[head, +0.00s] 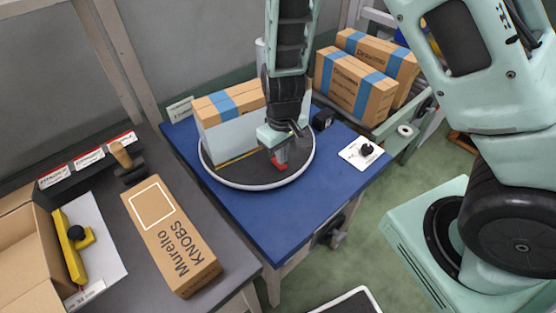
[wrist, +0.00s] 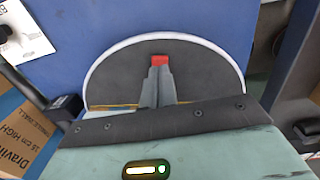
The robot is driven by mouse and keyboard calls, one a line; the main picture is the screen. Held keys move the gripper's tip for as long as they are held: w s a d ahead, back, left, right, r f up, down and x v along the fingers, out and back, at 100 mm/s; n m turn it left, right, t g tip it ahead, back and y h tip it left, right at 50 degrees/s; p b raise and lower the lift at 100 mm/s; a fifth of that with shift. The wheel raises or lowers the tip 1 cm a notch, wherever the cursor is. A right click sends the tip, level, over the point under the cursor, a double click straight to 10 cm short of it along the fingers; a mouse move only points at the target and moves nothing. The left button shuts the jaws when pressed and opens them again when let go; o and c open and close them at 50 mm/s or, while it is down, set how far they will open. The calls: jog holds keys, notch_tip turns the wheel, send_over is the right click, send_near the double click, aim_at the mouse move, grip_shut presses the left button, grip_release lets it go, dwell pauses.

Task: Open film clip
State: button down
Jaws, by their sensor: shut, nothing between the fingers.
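My gripper (head: 280,163) points down over the dark round turntable (head: 231,178) with a white rim, in front of a carton. In the wrist view my gripper (wrist: 160,62) has its grey fingers together over the turntable (wrist: 205,70). A red piece shows at the fingertips; I cannot tell whether it is the fingertips themselves or a clip under them. No film clip can be made out with certainty. A small black block (head: 323,119) stands at the turntable's right edge; it also shows in the wrist view (wrist: 65,106). The carton (head: 222,106) has blue bands and a pale front face.
The blue table (head: 262,224) is clear in front. A white plate with a black knob (head: 366,149) lies at its right. Cartons (head: 355,85) stand on the conveyor behind. A Murello Knobs box (head: 170,238) and an open carton (head: 30,250) occupy the grey bench.

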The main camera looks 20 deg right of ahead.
jog(key=shift+f+b, duration=0.8)
jog(key=shift+f, duration=0.2)
dwell(0.9)
jog(key=shift+r, duration=0.15)
notch_tip(320, 180, up, 7)
jog(key=p, duration=0.6)
jog(key=shift+p, duration=0.3)
dwell(0.3)
jog(key=s+a+r+n+y, duration=0.2)
jog(key=s+a+r, duration=0.6)
jog(key=s+r, duration=0.3)
jog(key=s+d+r+n+h, duration=0.1)
jog(key=s+r+n, duration=0.1)
jog(key=s+r, duration=0.6)
jog(key=shift+s+d, duration=0.4)
jog(key=shift+s, duration=0.15)
